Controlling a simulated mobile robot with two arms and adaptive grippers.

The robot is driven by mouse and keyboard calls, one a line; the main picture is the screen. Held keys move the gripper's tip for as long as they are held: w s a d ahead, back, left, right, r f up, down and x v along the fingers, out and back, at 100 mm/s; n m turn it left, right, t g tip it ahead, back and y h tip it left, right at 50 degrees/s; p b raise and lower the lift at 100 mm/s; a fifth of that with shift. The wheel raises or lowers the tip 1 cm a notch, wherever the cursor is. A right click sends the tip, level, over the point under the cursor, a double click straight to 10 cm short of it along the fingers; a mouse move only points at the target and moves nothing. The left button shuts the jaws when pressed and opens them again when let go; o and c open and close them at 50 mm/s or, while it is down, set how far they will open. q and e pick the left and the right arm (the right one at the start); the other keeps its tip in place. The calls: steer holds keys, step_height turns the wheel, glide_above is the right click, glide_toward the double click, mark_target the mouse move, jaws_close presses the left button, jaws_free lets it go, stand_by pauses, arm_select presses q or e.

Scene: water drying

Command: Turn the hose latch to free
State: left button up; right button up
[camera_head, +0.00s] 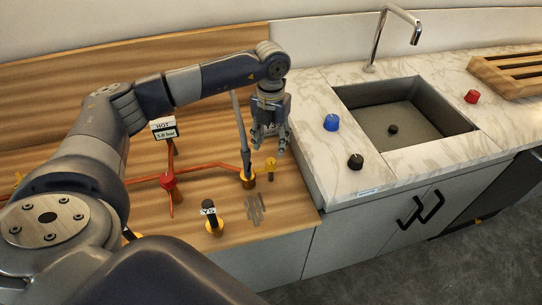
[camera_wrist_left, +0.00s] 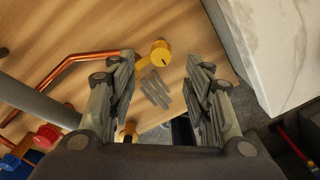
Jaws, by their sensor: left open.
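A small yellow knob-like fitting (camera_head: 271,168), which may be the hose latch, stands on the wooden counter near its right end. In the left wrist view the yellow fitting (camera_wrist_left: 157,53) has a round top with a dark line and a short arm to the left. My left gripper (camera_head: 270,143) is open, empty and pointing down above it. In the left wrist view the fitting lies beyond and between the open fingers (camera_wrist_left: 160,70), apart from them. A grey hose-like tube (camera_head: 240,125) rises from a brass base beside it. My right gripper is out of view.
A red valve (camera_head: 168,181) sits on copper pipes to the left, by a "HOT" gauge (camera_head: 164,129). A black-handled valve labelled "V5" (camera_head: 209,212) and grey slots (camera_head: 255,210) are in front. The sink (camera_head: 350,90) with blue, black and red knobs is right.

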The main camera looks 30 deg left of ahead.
mark_target(271, 161)
arm_select(q)
step_height(271, 161, down, 7)
steer(key=shift+p, duration=0.6)
steer(key=c, duration=1.1)
